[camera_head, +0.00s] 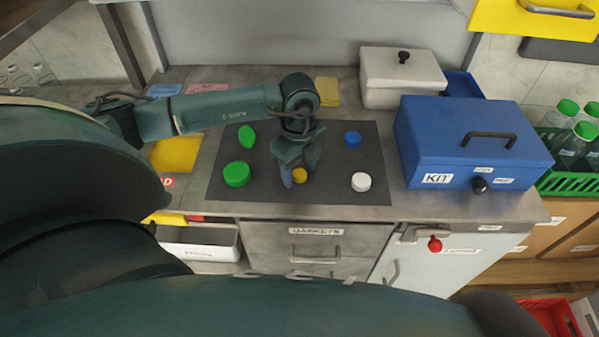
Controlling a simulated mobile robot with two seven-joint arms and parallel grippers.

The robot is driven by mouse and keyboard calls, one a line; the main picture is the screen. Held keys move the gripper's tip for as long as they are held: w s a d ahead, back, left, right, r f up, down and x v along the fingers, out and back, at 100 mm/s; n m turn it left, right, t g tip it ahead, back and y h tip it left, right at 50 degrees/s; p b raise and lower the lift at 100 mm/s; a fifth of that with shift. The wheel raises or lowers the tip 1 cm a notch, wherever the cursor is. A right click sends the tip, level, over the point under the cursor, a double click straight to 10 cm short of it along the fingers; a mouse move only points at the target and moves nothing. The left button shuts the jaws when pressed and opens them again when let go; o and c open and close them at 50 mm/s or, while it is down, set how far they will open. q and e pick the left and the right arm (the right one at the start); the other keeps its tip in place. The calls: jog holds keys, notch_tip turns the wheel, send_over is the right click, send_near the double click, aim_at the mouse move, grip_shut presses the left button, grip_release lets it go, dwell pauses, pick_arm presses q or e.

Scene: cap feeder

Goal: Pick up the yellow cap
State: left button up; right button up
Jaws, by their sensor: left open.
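The yellow cap (300,175) lies on the dark mat (330,193) near its front middle. My left gripper (298,172) points down over the mat with its fingers apart around or just above the cap. The upper part of the cap is partly hidden by the gripper. I cannot tell whether the fingers touch it. My right gripper is not in view.
On the mat are green caps (237,174) at the left, a white cap (361,181) and a blue cap (352,138) at the right. A blue KIT box (445,150) and a white lidded box (400,75) stand right of the mat.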

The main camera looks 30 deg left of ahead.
pick_arm(q)
jog(key=c, duration=1.1)
